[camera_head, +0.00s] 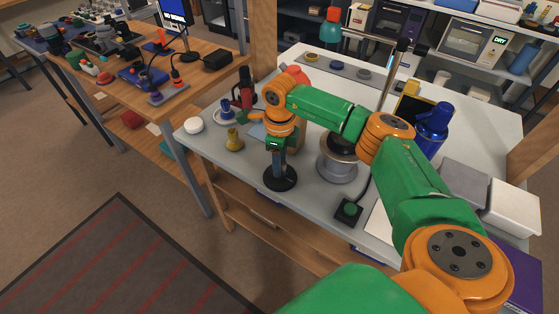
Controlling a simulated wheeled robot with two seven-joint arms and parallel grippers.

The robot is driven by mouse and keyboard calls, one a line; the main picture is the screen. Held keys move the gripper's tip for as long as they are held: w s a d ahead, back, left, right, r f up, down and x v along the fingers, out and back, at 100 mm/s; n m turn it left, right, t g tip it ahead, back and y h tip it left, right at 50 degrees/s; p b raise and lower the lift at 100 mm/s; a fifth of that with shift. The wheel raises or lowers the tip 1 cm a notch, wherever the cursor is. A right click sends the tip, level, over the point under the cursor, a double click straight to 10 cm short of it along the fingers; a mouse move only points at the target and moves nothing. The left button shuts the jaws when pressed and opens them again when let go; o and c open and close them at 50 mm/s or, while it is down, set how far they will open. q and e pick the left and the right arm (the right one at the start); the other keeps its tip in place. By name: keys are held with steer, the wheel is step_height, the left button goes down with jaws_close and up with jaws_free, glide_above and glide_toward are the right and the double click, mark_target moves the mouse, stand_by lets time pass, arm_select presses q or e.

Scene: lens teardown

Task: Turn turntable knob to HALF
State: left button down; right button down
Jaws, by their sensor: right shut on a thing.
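My right arm reaches in from the lower right, and its gripper (278,158) points down at the front of the grey workbench. It is shut on a dark upright piece above a round black base (280,181); the fingers hide most of that piece. I cannot tell whether it is the turntable knob, and no HALF mark is readable. A grey round metal stand (337,169) with a dark top, possibly the turntable, stands right of the gripper, partly behind my arm. My left gripper is not in view.
A black box with a green button (349,208) sits at the front edge. A yellow piece (234,141), a white round piece (194,125) and a red-and-black tool (245,94) stand left. A blue bottle (430,124) and grey bin (464,182) stand right.

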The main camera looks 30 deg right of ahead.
stand_by(0.5)
steer(key=shift+c, duration=2.2)
jaws_free()
step_height(320, 180, up, 7)
steer(key=shift+r+b, duration=0.1)
steer(key=shift+b, duration=0.4)
